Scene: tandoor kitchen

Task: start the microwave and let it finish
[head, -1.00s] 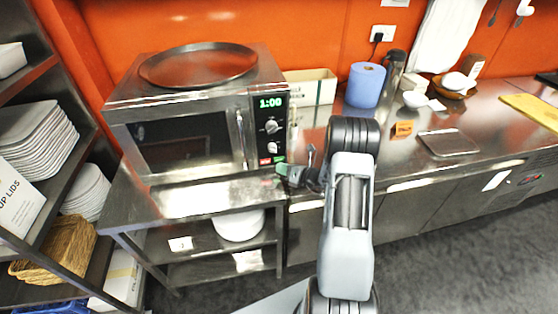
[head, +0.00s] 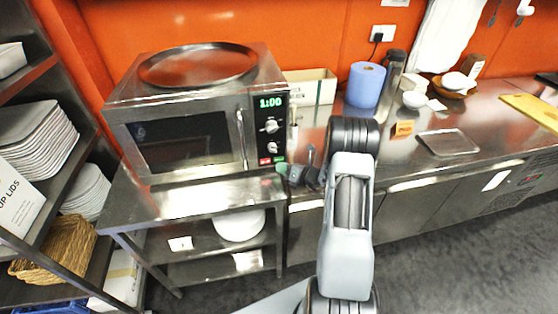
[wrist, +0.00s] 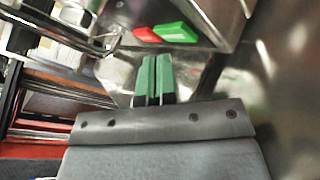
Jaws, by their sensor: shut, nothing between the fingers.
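The microwave (head: 185,130) stands on a steel table with its door shut. Its green display (head: 270,102) reads 1:00. Below the display are two knobs (head: 271,126), then a red button (head: 265,161) and a green button (head: 279,159) side by side. In the wrist view the red button (wrist: 146,34) and green button (wrist: 175,32) are close ahead of my gripper. My gripper (wrist: 154,62) is shut and empty, its green fingertips together just short of the green button; I see a gap between them. In the head view my gripper (head: 283,168) is just below the panel's lower right corner.
A round tray (head: 197,65) lies on top of the microwave. A box (head: 312,88), a blue paper roll (head: 364,85) and a flask (head: 391,78) stand on the counter to the right. A shelf rack with stacked plates (head: 40,135) is at the left.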

